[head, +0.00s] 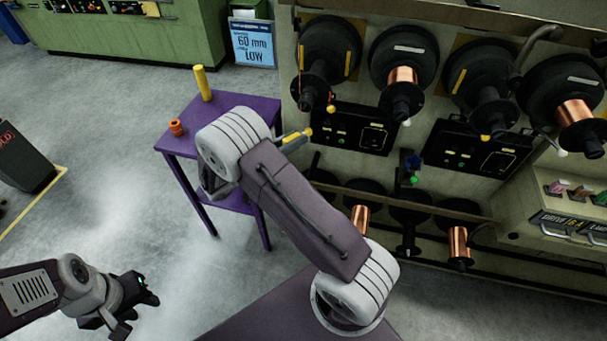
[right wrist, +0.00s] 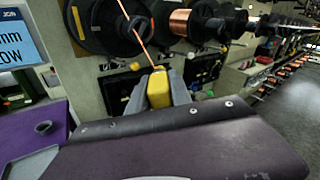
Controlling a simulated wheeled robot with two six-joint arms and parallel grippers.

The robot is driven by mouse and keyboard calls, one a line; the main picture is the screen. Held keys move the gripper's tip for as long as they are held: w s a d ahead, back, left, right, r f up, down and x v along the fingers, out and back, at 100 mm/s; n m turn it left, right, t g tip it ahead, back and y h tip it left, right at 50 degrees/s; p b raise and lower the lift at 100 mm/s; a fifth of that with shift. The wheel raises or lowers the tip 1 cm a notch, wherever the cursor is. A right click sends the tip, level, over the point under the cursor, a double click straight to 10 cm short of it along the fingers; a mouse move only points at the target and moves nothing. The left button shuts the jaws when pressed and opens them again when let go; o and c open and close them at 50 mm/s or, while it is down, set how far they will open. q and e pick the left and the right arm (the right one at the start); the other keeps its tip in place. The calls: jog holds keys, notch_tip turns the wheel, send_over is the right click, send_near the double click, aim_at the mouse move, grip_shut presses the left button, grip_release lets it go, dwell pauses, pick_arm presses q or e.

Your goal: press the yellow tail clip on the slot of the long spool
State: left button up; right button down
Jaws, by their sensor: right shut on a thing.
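My right gripper (head: 300,137) is shut on the yellow tail clip (head: 308,131), in front of the rack's left end. In the right wrist view the clip (right wrist: 159,90) sits between the grey fingers, with a copper-coloured strand (right wrist: 136,30) running from the top down to it or behind it. Several dark-flanged spools hang on the rack; the leftmost (head: 331,48) is nearest the clip, above and apart from it in the head view. I cannot tell which is the long spool. My left gripper (head: 133,308) is low at the left, empty with fingers apart.
A purple table (head: 240,107) stands left of the rack, bearing a yellow cylinder (head: 202,83) and an orange ring (head: 177,127). Black control panels (head: 350,128) sit below the upper spools. A lower row holds more spools (head: 459,244).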

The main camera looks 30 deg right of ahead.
jog(key=w+a+r+n+t+p, duration=0.1)
jog(key=w+a+r+n+t, duration=0.2)
jog(key=w+a+r+t, duration=0.1)
notch_tip(320, 180, up, 2)
jog(key=w+t, duration=0.1)
jog(key=w, duration=0.1)
jog(key=shift+w+a+r+n+t+y, duration=0.15)
jog(key=shift+w+n+t+y, duration=0.2)
jog(key=shift+n+t+y, duration=0.05)
jog(key=shift+w, duration=0.1)
jog(key=shift+x, duration=2.85)
jog(key=shift+w+d, duration=0.15)
jog(key=shift+d, duration=0.35)
jog(key=v, duration=0.6)
